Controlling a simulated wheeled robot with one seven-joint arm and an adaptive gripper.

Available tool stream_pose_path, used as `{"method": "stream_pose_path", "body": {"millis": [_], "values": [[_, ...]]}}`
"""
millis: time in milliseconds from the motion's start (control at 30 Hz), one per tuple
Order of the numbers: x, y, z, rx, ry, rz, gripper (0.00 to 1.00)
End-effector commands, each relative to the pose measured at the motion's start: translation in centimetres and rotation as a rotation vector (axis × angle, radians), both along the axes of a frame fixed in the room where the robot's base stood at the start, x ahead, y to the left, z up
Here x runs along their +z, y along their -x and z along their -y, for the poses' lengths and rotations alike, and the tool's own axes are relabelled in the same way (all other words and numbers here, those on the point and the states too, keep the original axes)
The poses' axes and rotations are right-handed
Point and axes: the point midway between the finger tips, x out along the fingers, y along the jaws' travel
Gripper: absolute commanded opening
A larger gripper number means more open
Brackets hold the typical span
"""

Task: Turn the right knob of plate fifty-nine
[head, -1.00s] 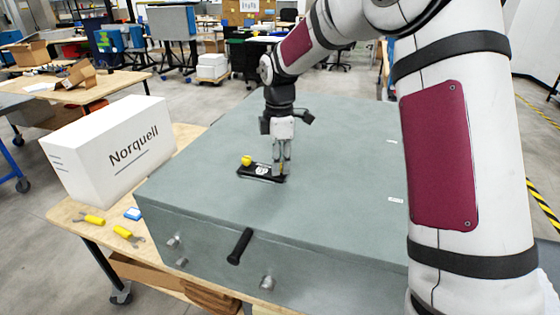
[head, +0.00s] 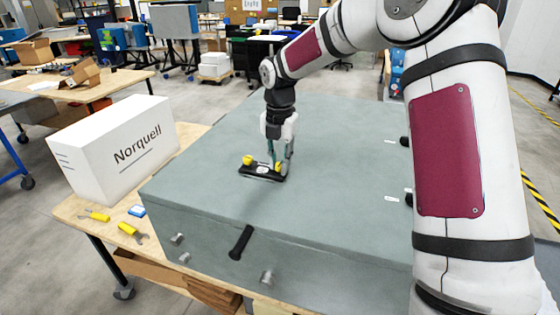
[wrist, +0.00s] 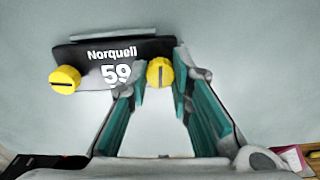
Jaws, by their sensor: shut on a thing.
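Plate fifty-nine (head: 262,174) is a black plate on top of the grey analyser housing. In the wrist view the plate (wrist: 88,50) reads "Norquell 59". Its left yellow knob (wrist: 64,80) stands free, its dark slot lying roughly level in the picture. The right yellow knob (wrist: 159,72) has its slot roughly upright. My gripper (wrist: 160,74) has a teal-padded finger on each side of the right knob and is shut on it. In the head view my gripper (head: 279,164) points down at the plate's right end, partly covering that knob.
The grey housing (head: 330,180) has a broad clear top. A black handle (head: 241,242) and metal knobs sit on its front. A white Norquell box (head: 115,148) and yellow-handled tools (head: 128,229) lie on the wooden table to the left.

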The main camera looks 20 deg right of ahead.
Motion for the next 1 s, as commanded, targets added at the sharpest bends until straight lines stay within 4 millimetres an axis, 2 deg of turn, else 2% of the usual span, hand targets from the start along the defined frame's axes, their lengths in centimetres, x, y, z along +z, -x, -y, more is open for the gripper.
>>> {"method": "stream_pose_path", "body": {"millis": [33, 1000], "values": [[-0.46, 0.35, 0.01, 0.044, -0.002, -0.014, 0.00], [-0.59, 0.24, 0.11, 0.947, -0.007, -0.012, 0.00]]}}
